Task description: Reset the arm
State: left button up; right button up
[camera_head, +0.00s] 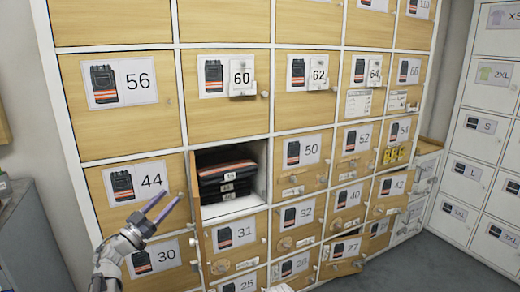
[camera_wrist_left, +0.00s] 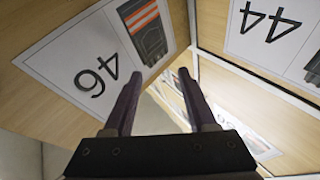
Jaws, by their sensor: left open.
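My left gripper (camera_head: 171,197) is open and empty, with its two purple fingers apart, in front of the door marked 44 (camera_head: 142,184). The fingers (camera_wrist_left: 160,76) also show apart in the left wrist view. An open compartment (camera_head: 234,208) lies just right of the gripper and holds a stack of folded dark workwear (camera_head: 226,173) with orange stripes. Its swung-out door (camera_head: 194,205) stands nearly edge-on, close to the fingertips. In the left wrist view, a panel marked 46 (camera_wrist_left: 97,78) is upside down, beside the 44 label (camera_wrist_left: 268,22).
A wall of numbered wooden doors fills the middle, including 31 (camera_head: 236,233) and 50 (camera_head: 304,160). The lower door marked 27 (camera_head: 345,252) seems ajar. White size lockers (camera_head: 485,130) stand at right. A grey cabinet (camera_head: 30,240) stands at lower left. Grey floor (camera_head: 425,268) is free at lower right.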

pick_arm(q)
jog(key=w+a+f+n+t+y, duration=0.1)
jog(key=w+a+f+n+y, duration=0.3)
jog(key=n+y, duration=0.8)
jog(key=s+f+g+y, duration=0.2)
jog(key=s+f+g, duration=0.15)
jog(key=f, duration=0.25)
jog(key=s+f+g+y, duration=0.3)
jog(key=f+g, duration=0.1)
jog(key=f, duration=0.3)
jog(key=s+d+f+m+g+h, duration=0.25)
jog(key=s+d+f+g, duration=0.3)
jog(key=s+d, duration=0.35)
jog(key=s+d+f+m+g+h, duration=0.1)
jog(key=s+d+f+g+h, duration=0.3)
jog(key=s+d+f, duration=0.55)
jog(key=s+d+r+m+g+p, duration=0.1)
jog(key=s+d+r+p, duration=0.1)
jog(key=r+p, duration=0.4)
jog(key=s+d+r+m+y+p, duration=0.1)
jog(key=s+d+r+p, duration=0.2)
jog(key=r+p, duration=0.3)
jog(key=s+d+r+m+g+y+p, duration=0.1)
jog(key=s+d+r+m+p, duration=0.1)
jog(key=d+r+p, duration=0.2)
notch_tip(320, 180, up, 6)
jog(key=p, duration=0.3)
jog(key=shift+s+d+g, duration=0.15)
jog(key=shift+s+g, duration=0.15)
jog(key=shift+s, duration=0.05)
